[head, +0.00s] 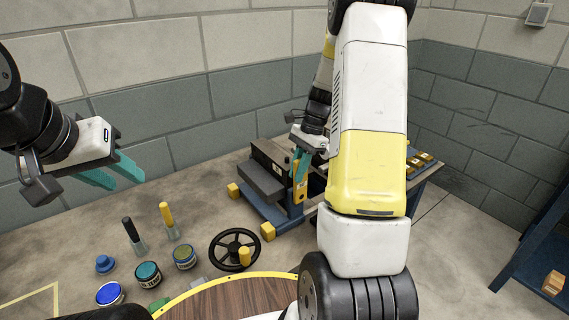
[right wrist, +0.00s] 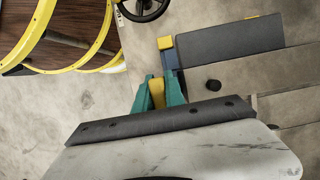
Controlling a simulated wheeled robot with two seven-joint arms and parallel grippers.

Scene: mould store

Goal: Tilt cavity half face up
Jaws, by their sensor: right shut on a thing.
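A dark grey block (head: 262,181), which looks like the mould half, sits in a blue-framed fixture (head: 283,222) with yellow corner blocks; I cannot tell which way its cavity faces. Its dark slab (right wrist: 230,46) also shows in the right wrist view. My right gripper (head: 300,174) is at the fixture's right side, its teal fingers shut on a yellow lever (head: 299,192). In the right wrist view the fingers (right wrist: 158,92) stand on either side of the yellow piece. My left gripper (head: 118,176) is open and empty, raised at the left, away from the fixture.
A black handwheel (head: 234,250) with a yellow knob is left of the fixture. Several paint pots, including a blue one (head: 109,294), and two handled tools stand further left. A round wooden top (head: 230,302) with a yellow rim is in front. A blue rack (head: 540,245) stands right.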

